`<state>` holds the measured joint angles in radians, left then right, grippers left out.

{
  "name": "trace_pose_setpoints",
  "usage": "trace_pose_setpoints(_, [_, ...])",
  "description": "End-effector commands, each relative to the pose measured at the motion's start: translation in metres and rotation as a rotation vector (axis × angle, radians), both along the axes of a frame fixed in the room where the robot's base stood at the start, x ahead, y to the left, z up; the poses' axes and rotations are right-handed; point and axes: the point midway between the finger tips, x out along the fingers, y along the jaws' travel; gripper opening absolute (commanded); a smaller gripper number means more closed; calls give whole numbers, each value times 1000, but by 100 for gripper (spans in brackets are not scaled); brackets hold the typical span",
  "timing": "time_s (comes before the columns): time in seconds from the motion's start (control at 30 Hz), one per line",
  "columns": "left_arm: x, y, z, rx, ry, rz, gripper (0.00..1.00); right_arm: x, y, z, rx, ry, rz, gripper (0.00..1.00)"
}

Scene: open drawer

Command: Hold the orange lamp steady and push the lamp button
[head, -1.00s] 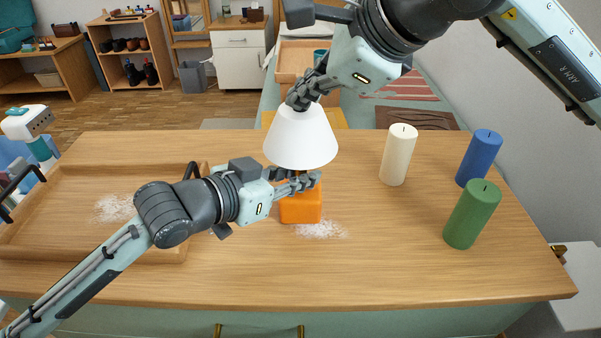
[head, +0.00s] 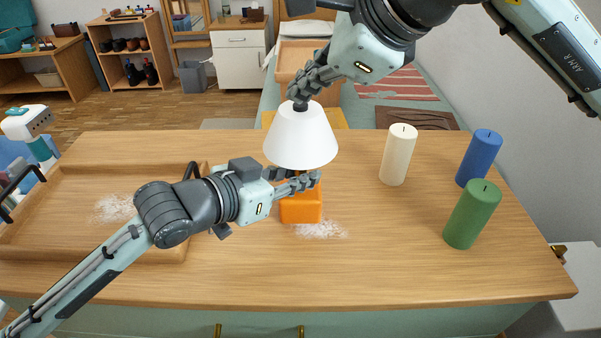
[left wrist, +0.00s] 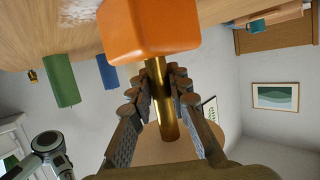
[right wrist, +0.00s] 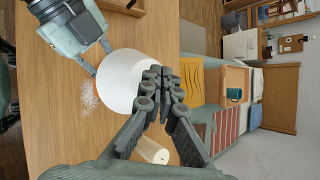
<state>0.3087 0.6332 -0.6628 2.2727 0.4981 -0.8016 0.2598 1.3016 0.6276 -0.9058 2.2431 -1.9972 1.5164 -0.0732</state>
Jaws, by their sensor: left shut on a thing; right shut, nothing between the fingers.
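The lamp has a white shade (head: 300,138), an orange block base (head: 301,207) and a brass stem (left wrist: 163,98). It stands upright on the wooden table. My left gripper (head: 300,182) is shut around the brass stem, between shade and base, as the left wrist view shows. My right gripper (head: 300,97) is shut and empty at the top of the shade. A small dark piece, apparently the button, shows at the shade's top just under its fingertips. I cannot tell whether they touch. In the right wrist view the fingertips (right wrist: 163,75) overlap the shade's edge and hide its top.
A white candle (head: 398,155), a blue candle (head: 479,158) and a green candle (head: 472,214) stand right of the lamp. A wooden tray (head: 70,251) with white powder lies at left. More powder (head: 321,230) lies by the lamp base. The front table is clear.

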Motion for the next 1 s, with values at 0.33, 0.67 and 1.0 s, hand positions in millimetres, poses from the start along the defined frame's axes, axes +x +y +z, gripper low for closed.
trace_pose_setpoints(0.33, [0, 0, 1, -1, -1, 0, 0, 1, 0, 36, 2, -3, -1, 0])
trace_pose_setpoints(0.67, [0, 0, 1, -1, -1, 0, 0, 0, 0, 57, 2, -2, 0, 0])
trace_pose_setpoints(1.0, [0, 0, 0, -1, -1, 0, 36, 0, 0, 57, 2, -1, 1, 0])
